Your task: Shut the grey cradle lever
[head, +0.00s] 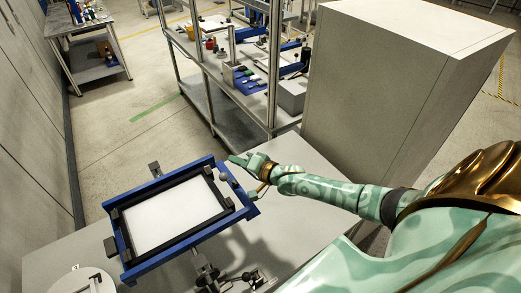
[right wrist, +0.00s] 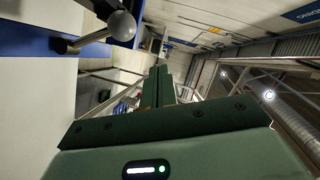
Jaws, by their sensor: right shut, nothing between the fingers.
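A blue cradle frame (head: 122,236) with black inner rails holds a white panel (head: 172,215) above the grey table. I cannot tell which belongs to the lever. In the right wrist view a grey ball knob (right wrist: 121,25) sits on a short rod beside the blue frame, left of my fingers. My right gripper (head: 238,160) is shut and empty just beyond that corner; its closed fingers (right wrist: 160,88) also show in the wrist view. My left gripper is out of view.
The grey table (head: 285,205) has free room right of the frame. A round white plate (head: 82,282) lies at the lower left. A large grey cabinet (head: 385,90) and a metal shelf rack (head: 225,85) with small items stand behind.

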